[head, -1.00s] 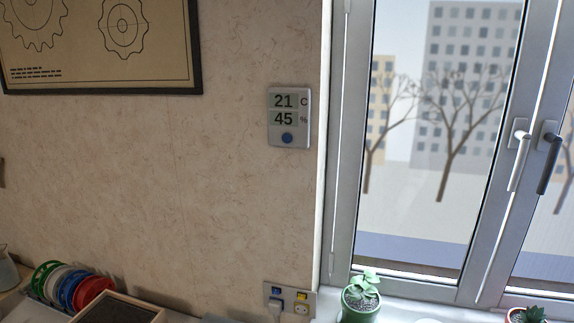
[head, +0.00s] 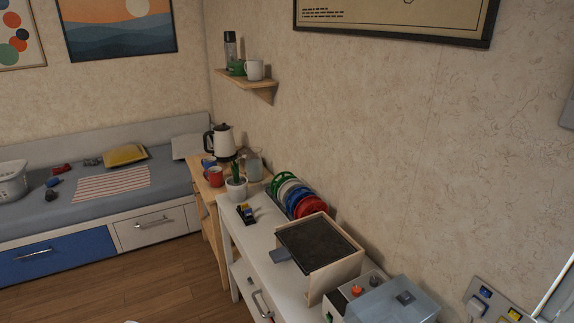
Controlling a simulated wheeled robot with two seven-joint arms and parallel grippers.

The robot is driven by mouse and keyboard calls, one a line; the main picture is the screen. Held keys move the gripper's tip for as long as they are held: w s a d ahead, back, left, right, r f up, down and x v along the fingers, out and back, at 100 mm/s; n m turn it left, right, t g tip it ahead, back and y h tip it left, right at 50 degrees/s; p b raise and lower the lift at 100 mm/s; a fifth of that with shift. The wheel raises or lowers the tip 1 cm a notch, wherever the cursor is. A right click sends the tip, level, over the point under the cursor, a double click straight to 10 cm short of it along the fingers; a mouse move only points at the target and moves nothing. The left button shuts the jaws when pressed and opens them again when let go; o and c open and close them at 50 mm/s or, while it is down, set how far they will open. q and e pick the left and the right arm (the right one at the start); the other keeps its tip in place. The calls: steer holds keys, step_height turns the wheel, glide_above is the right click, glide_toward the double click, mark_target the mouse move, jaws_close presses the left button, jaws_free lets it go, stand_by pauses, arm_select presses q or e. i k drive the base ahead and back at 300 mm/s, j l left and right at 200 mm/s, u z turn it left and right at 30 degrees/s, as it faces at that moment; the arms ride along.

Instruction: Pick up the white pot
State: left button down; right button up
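The white pot (head: 237,189) holds a green cactus-like plant and stands upright on the far left end of the white table (head: 262,246). A red mug stands just behind it to the left, and a glass jug behind it to the right. Neither of my grippers shows clearly; only a small pale patch, which I cannot identify, is at the bottom edge of the head view.
Near the pot are a small black-and-yellow item (head: 246,213), the red mug (head: 215,176), the jug (head: 253,165) and a rack of coloured discs (head: 297,195). A dark-topped box (head: 318,243) stands nearer. Wooden floor (head: 150,290) is open at left.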

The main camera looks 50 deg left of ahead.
mark_target(236, 185)
steer(key=u, duration=1.85)
steer(key=z, duration=0.3)
steer(key=i+j+z, duration=0.2)
steer(key=z, duration=0.3)
steer(key=i+j+z, duration=0.2)
steer(key=j+z, duration=0.15)
steer(key=z, duration=0.15)
